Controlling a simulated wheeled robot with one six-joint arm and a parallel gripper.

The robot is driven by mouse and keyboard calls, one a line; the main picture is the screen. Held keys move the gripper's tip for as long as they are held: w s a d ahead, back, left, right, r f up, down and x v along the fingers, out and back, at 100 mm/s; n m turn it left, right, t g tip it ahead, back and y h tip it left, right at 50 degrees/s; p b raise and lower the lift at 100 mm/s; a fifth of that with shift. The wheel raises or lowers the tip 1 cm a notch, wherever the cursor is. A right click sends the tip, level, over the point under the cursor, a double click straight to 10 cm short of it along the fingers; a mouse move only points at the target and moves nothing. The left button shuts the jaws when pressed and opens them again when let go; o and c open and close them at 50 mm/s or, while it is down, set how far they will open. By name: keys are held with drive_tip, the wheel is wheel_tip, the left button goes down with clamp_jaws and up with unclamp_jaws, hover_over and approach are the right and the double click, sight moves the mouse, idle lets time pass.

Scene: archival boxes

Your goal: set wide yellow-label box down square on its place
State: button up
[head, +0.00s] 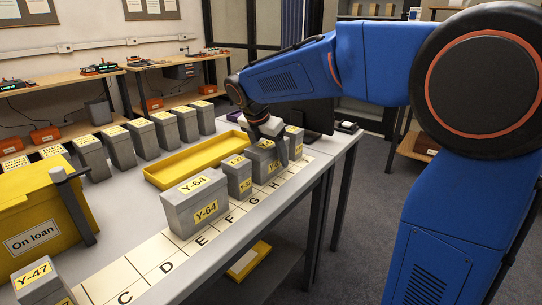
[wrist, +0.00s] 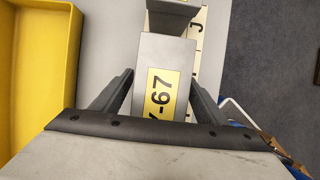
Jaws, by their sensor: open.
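A grey box (wrist: 165,65) with a yellow label ending in 67 stands between the two fingers of my gripper (wrist: 160,82) in the wrist view. The fingers are open, one on each side of it, with a visible gap at least on the left. In the head view this appears to be the grey box (head: 260,158) under my gripper (head: 273,138), on the lettered strip (head: 160,256) near G and H. My gripper partly hides it. A wide grey box labelled Y-64 (head: 180,217) stands upright on the strip near D and E.
A narrow yellow-label box (head: 238,183) stands between Y-64 and my gripper; another box (head: 295,143) stands just beyond. A yellow tray (head: 170,181) lies left of the row. Several grey boxes (head: 121,152) line the back. The yellow On loan bin (head: 30,215) is at left.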

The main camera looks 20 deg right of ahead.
drive_tip(key=v, duration=1.2)
drive_tip(key=shift+d, duration=0.1)
drive_tip(key=s+d+f+m+y, duration=0.1)
drive_tip(key=s+d+f+m, duration=0.2)
drive_tip(key=s+f+m, duration=0.3)
drive_tip(key=s+d+f+m+t+y, duration=0.1)
drive_tip(key=s+d+f+m, duration=0.3)
drive_tip(key=s+m, duration=0.6)
drive_tip(key=s+d+f+m+t+y, duration=0.1)
drive_tip(key=s+d+f+m, duration=0.2)
drive_tip(key=s+f+m, duration=0.6)
drive_tip(key=s, duration=0.5)
drive_tip(key=shift+s+d+y, duration=0.3)
drive_tip(key=shift+d+y, duration=0.05)
drive_tip(key=shift+y, duration=0.05)
